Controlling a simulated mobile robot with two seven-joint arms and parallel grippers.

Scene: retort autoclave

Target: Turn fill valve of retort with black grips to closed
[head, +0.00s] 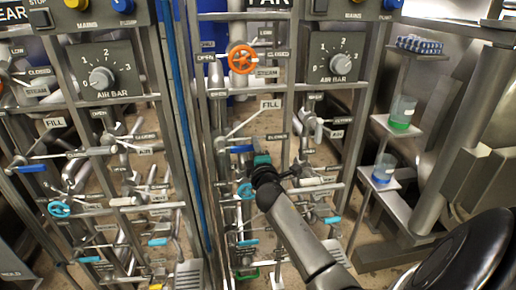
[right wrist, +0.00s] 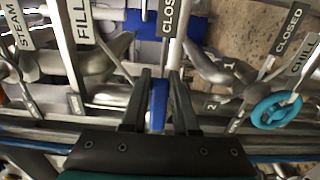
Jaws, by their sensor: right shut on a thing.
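The fill valve's blue lever handle (head: 241,149) is on the middle pipe panel, below a FILL sign (head: 270,104). In the right wrist view, the blue handle (right wrist: 157,105) stands between the two dark fingers of my right gripper (right wrist: 158,100). In the head view, my right gripper (head: 254,158) comes from the lower right and is shut on this handle. A CLOSED tag (head: 278,137) is right of the handle, and another CLOSED tag (right wrist: 169,18) shows in the wrist view. The gripper hides part of the valve. My left gripper is not in view. I cannot make out black grips.
A similar panel at the left has its own FILL sign (head: 54,122) and blue lever (head: 31,168). An orange handwheel (head: 241,59) sits above. A light-blue handwheel (right wrist: 277,110) is right of the fingers in the wrist view. Small shelves with beakers (head: 402,112) stand at the right.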

